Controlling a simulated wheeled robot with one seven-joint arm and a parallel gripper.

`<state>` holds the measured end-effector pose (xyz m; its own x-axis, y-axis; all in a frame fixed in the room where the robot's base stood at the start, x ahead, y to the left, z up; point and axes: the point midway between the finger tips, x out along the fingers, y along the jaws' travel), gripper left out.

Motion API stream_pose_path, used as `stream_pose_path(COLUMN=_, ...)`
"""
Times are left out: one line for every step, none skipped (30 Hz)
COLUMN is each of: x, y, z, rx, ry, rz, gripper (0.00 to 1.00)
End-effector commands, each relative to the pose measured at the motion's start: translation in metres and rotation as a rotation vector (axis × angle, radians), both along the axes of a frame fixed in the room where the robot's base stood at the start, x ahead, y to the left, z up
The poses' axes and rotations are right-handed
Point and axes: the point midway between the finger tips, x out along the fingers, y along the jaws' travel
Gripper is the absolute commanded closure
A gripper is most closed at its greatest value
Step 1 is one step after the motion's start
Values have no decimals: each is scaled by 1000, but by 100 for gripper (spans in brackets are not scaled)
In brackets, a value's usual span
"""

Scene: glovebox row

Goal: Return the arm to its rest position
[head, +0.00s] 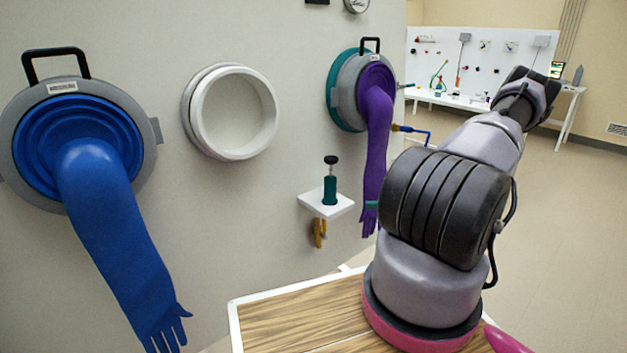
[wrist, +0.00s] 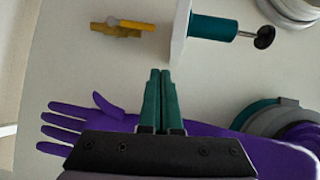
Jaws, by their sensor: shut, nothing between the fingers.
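My arm (head: 445,205) rises from the wood-topped surface at the right of the head view and reaches up and away to the right. My gripper (wrist: 160,75) shows in the wrist view with its two green fingers together and nothing between them. In the wrist view the fingers point toward the pale wall, with a purple glove (wrist: 75,125) partly behind the gripper body.
The wall panel carries a blue glove port (head: 75,130), a white ring port (head: 235,112) and a purple glove (head: 376,140). A small white shelf (head: 335,208) juts out, bearing a green device (head: 330,188). Open floor (head: 570,230) lies to the right; a white bench (head: 450,99) stands behind.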

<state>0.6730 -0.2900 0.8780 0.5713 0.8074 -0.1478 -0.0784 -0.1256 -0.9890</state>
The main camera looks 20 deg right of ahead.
Motion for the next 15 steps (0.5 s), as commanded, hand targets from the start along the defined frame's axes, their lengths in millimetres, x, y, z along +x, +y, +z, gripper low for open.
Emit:
stream_pose_path(x=0, y=0, z=0, rx=0, ry=0, rz=0, gripper=100)
stream_pose_path(x=0, y=0, z=0, rx=-1, ry=1, rz=1, gripper=100)
stream_pose_path(x=1, y=1, z=2, rx=-4, ry=3, rz=5, gripper=100)
stream_pose_path(x=1, y=1, z=4, rx=-8, ry=6, rz=11, gripper=100)
stream_pose_path(x=2, y=2, z=8, rx=-16, ry=11, rz=21, gripper=100)
stream_pose_path(x=3, y=5, z=14, rx=-29, ry=22, rz=39, gripper=100)
stream_pose_path(x=4, y=7, z=20, rx=-42, ry=34, rz=58, gripper=100)
stream_pose_path(x=4, y=10, z=27, rx=-58, ry=47, rz=79, gripper=100)
stream_pose_path(x=6, y=15, z=39, rx=-84, ry=67, rz=110, gripper=100)
stream_pose_path(x=7, y=19, z=49, rx=-105, ry=85, rz=135, gripper=100)
stream_pose_path(x=7, y=24, z=59, rx=-128, ry=105, rz=162, gripper=100)
stream_pose_path(x=8, y=30, z=73, rx=-163, ry=134, rz=194, gripper=100)
stream_pose_path(x=8, y=35, z=83, rx=-190, ry=156, rz=218, gripper=100)
stream_pose_path(x=8, y=40, z=94, rx=-216, ry=176, rz=239, gripper=100)
stream_pose_path(x=7, y=47, z=108, rx=-254, ry=201, rz=266, gripper=100)
